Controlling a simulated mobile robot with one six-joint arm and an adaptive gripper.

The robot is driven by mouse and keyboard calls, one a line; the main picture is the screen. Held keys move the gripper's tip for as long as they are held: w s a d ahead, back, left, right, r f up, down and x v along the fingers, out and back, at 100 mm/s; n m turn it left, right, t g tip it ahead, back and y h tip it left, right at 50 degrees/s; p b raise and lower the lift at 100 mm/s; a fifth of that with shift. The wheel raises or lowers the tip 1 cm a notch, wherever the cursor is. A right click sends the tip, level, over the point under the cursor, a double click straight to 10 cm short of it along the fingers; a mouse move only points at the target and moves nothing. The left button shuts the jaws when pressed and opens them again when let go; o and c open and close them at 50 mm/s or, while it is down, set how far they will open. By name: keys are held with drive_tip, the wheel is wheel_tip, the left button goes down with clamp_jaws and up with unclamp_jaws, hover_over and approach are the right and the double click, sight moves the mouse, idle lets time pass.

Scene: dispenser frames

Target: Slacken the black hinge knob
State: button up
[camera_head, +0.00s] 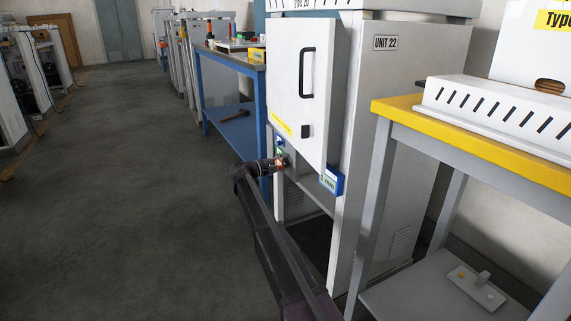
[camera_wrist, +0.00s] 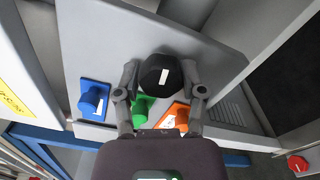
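The black hinge knob (camera_wrist: 158,80), with a white stripe on its face, sits on a grey panel in the wrist view. My gripper (camera_wrist: 160,72) has one finger on each side of it, left and right. The fingers are apart and close to the knob's sides; I cannot tell whether they touch it.
The white cabinet (camera_head: 402,110) marked UNIT 22 has a door (camera_head: 300,85) with a black handle. A yellow-edged bench (camera_head: 480,145) stands at right, a blue workbench (camera_head: 233,105) behind. The floor at left is clear.

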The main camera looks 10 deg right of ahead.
drive_tip(key=shift+o, duration=1.4)
drive_tip(key=shift+s+a, duration=0.1)
drive_tip(key=shift+a, duration=0.05)
drive_tip(key=v, duration=1.1)
drive_tip(key=shift+a, duration=0.3)
